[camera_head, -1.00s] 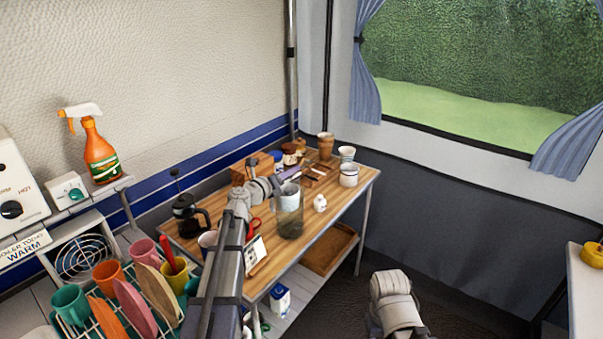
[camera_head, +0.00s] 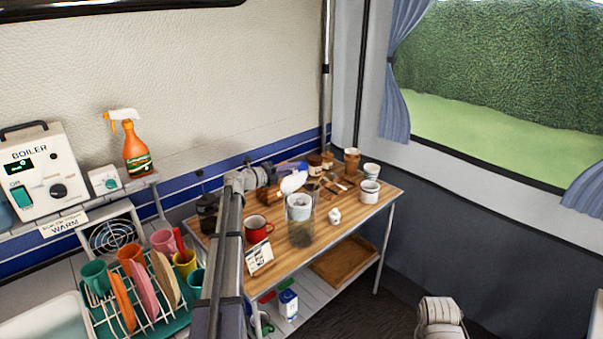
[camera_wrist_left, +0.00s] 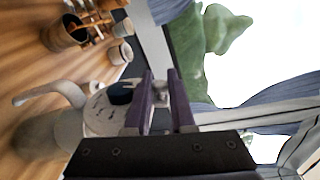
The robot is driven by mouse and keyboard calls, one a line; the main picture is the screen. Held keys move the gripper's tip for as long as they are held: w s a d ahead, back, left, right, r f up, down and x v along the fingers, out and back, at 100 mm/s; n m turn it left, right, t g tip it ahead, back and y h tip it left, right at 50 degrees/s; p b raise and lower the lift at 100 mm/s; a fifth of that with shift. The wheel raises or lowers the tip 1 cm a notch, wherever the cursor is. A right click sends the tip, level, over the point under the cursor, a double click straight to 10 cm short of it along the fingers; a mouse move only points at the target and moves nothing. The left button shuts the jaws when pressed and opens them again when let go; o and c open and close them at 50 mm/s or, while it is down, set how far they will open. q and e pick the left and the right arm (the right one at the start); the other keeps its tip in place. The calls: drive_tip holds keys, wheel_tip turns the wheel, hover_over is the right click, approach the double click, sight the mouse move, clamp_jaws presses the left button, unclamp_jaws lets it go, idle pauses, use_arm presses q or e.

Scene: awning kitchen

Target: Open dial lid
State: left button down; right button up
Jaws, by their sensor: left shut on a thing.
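My left gripper (camera_head: 276,174) is over the rear half of the wooden table. Its two purple-grey fingers also show in the left wrist view (camera_wrist_left: 160,88), close together on a small pale part. A white rounded piece (camera_head: 293,183), apparently the dial lid, is at the fingers, tilted above a clear jar (camera_head: 301,232). In the wrist view a white top with dark marks (camera_wrist_left: 100,112) and a black round knob (camera_wrist_left: 121,92) lies beside the fingers. The exact contact is partly hidden.
A red mug (camera_head: 257,229), a card stand (camera_head: 259,260) and a dark coffee pot (camera_head: 207,213) stand left of the jar. A small white pot (camera_head: 334,215) and white cups (camera_head: 369,191) stand to its right. The table's front right is fairly clear.

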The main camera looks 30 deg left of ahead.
use_arm(q)
drive_tip(key=shift+w+a, duration=0.1)
drive_tip(key=shift+a, duration=0.15)
idle(0.3)
drive_tip(key=c, duration=1.1)
unclamp_jaws()
drive_tip(key=p+v, duration=0.1)
drive_tip(key=v, duration=0.6)
drive_tip(key=shift+s+a, duration=0.2)
drive_tip(key=shift+s, duration=0.15)
